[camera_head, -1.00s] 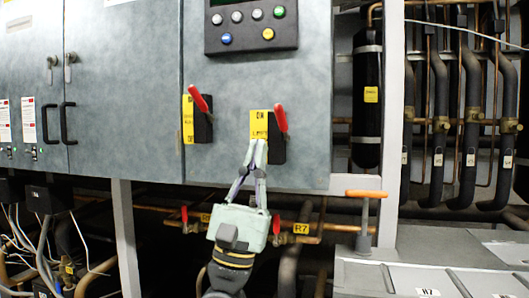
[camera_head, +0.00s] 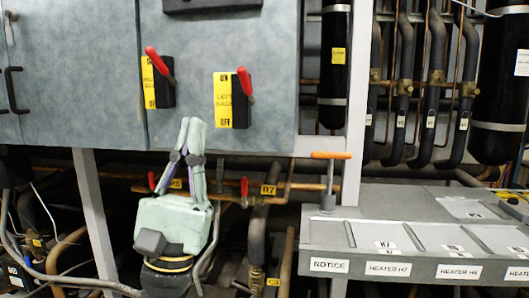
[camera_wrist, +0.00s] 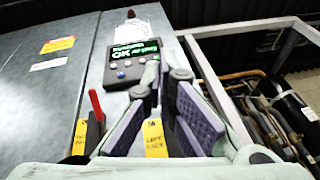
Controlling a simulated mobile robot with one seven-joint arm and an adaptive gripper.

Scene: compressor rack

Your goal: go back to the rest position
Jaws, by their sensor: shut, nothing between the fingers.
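My gripper (camera_head: 194,124) is pale green with purple pads and stands upright in the head view, fingertips together and empty. It appears in front of the cabinet's lower edge, between and below two switches. The right switch (camera_head: 243,98) has a red lever pointing up and a yellow "LEFT RACK" plate (camera_head: 223,100). The left switch (camera_head: 162,82) has a tilted red lever and a yellow plate. In the wrist view, the fingers (camera_wrist: 165,72) meet near a control panel (camera_wrist: 133,60) with a green lit display, which is set farther back. A yellow plate (camera_wrist: 155,138) shows between the fingers.
A grey bench (camera_head: 320,233) with labelled compartments stands at the right. An orange-topped T-handle (camera_head: 330,156) rises at its corner. Pipes and red-handled valves (camera_head: 244,186) run below the cabinet (camera_head: 230,45). A white post (camera_head: 356,100) stands right of the cabinet.

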